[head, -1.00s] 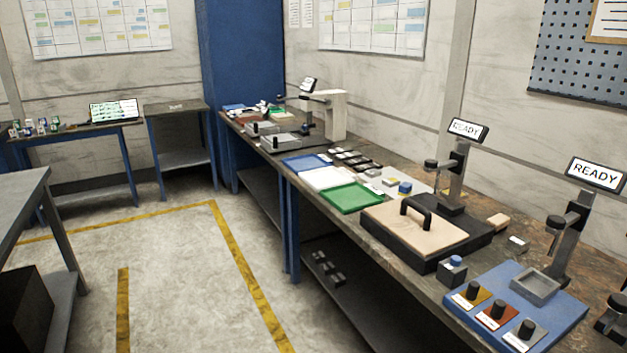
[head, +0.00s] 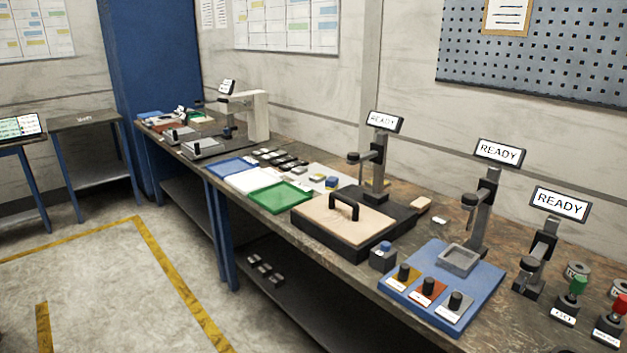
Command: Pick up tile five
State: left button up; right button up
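Neither of my grippers is in view. Several small dark pieces with pale tops (head: 283,160) lie in rows on the long workbench (head: 408,190), behind the coloured trays. They may be tiles, but I cannot read any number and cannot tell which one is tile five. A few small blocks, among them a blue and yellow one (head: 332,183), lie on a pale sheet to their right. A light grey microscope-like arm (head: 257,117) stands farther back on the bench.
Blue, white and green trays (head: 281,197) lie near the bench's front edge. A wooden board with a black handle (head: 340,221), a blue panel with knobs (head: 425,315) and READY screens (head: 499,154) stand to the right. Clear floor (head: 90,285) with yellow lines lies left.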

aim_at(316, 178)
jog(key=z, duration=0.4)
jog(key=i+j+z, duration=0.65)
jog(key=j, duration=0.25)
jog(key=i+j+z, duration=0.1)
jog(key=j, duration=0.25)
jog(key=i+j+z, duration=0.1)
jog(key=i+j, duration=0.15)
jog(key=j, duration=0.15)
jog(key=i+j, duration=0.1)
jog(key=j, duration=0.3)
jog(key=i+j, duration=0.15)
jog(key=j, duration=0.2)
jog(key=i+j, duration=0.15)
jog(key=j, duration=0.2)
jog(key=i+j, duration=0.15)
jog(key=j, duration=0.2)
jog(key=z, duration=0.05)
